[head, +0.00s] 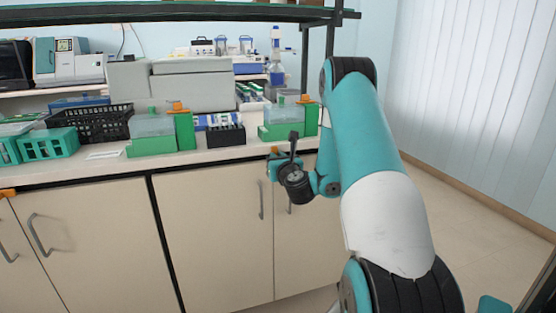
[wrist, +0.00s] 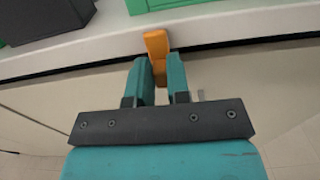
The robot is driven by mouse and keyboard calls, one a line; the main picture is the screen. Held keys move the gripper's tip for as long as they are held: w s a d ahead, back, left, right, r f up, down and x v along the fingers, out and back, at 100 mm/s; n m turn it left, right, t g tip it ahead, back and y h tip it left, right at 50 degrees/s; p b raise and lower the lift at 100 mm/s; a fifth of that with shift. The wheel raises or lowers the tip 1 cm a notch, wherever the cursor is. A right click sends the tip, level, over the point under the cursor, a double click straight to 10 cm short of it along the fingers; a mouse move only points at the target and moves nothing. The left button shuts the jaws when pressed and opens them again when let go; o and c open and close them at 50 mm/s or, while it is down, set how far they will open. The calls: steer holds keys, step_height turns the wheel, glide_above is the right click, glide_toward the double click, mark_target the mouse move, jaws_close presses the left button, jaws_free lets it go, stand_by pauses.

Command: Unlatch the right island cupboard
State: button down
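The right island cupboard (head: 225,245) has pale doors with upright metal handles, and both of its doors look closed. An orange latch (wrist: 157,45) sits at its top edge, just under the worktop, and stands roughly upright in the wrist view. A bit of the latch (head: 275,150) also shows in the head view beside my gripper (head: 279,163). In the wrist view the two teal fingers of my gripper (wrist: 158,78) are close together on either side of the latch's lower part. The latch fills the gap between them. My gripper partly hides the upper door area in the head view.
The worktop (head: 103,155) above holds green staining stands, a black rack (head: 226,135) and teal baskets (head: 48,143). Another orange latch (head: 8,193) is on the left cupboard (head: 75,245). Open floor (head: 470,215) lies to the right.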

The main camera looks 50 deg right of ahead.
steer(key=shift+a+n, duration=0.1)
steer(key=shift+n, duration=0.2)
steer(key=shift+w+a+f+n+b, duration=0.15)
steer(key=shift+n+b, duration=0.5)
steer(key=shift+n, duration=2.2)
steer(key=shift+w+a+f+n+b, duration=0.2)
steer(key=shift+n+b, duration=0.45)
steer(key=shift+n, duration=2.25)
steer(key=shift+s+a+f+n+b, duration=0.2)
steer(key=shift+n+b, duration=0.45)
steer(key=shift+n, duration=2.2)
steer(key=shift+w+d+f, duration=0.1)
steer(key=shift+w, duration=0.05)
steer(key=c, duration=1.1)
jaws_free()
